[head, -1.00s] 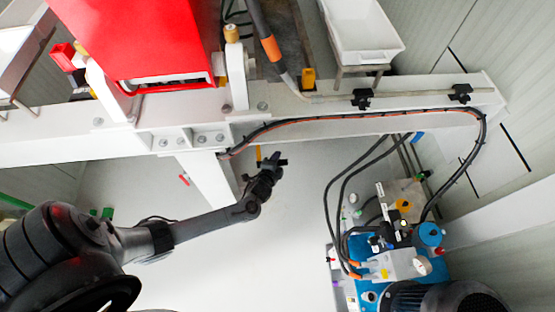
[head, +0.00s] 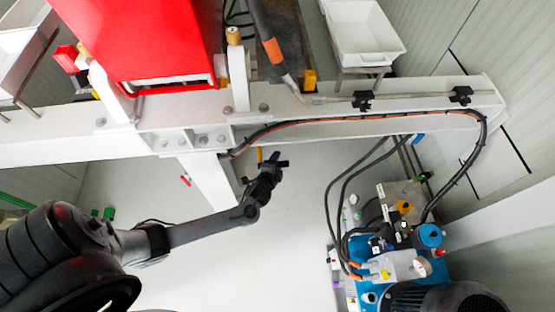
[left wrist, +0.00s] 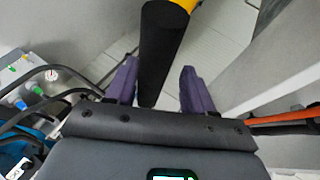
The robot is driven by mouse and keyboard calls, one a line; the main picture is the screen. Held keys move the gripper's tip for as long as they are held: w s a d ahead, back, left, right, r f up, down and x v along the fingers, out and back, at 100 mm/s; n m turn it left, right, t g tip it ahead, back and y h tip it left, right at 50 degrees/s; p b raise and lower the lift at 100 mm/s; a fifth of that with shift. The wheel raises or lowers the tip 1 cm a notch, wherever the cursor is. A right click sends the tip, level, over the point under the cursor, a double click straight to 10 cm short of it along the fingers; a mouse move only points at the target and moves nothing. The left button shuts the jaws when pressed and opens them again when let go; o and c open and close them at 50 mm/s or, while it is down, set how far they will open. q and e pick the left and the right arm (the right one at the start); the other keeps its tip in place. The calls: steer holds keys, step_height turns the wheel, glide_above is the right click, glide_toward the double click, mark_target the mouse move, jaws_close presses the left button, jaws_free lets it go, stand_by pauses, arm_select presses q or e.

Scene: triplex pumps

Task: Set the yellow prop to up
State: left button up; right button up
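In the head view, a small yellow piece (head: 259,155), which looks like the yellow prop, shows just above my left gripper (head: 267,172), below the white beam. In the left wrist view, a thick black cylinder (left wrist: 160,45) with a yellow part (left wrist: 186,4) at the top edge reaches down between the purple fingers of my left gripper (left wrist: 158,66). The fingers are apart. The cylinder is nearer the left finger, and a clear gap shows on its right. Contact with the left finger cannot be told. My right gripper is not in view.
A white beam (head: 410,105) with a black hose crosses above the left gripper, and a white post (head: 207,185) stands beside it. A red machine body (head: 135,40) is above. A blue hydraulic unit (head: 430,237) with hoses stands at the right. The grey floor (head: 270,240) between is clear.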

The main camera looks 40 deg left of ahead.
arm_select(q)
steer(key=p+v, duration=0.1)
steer(key=v, duration=0.8)
steer(key=shift+p, duration=0.35)
steer(key=shift+s+d, duration=0.1)
steer(key=shift+s, duration=0.05)
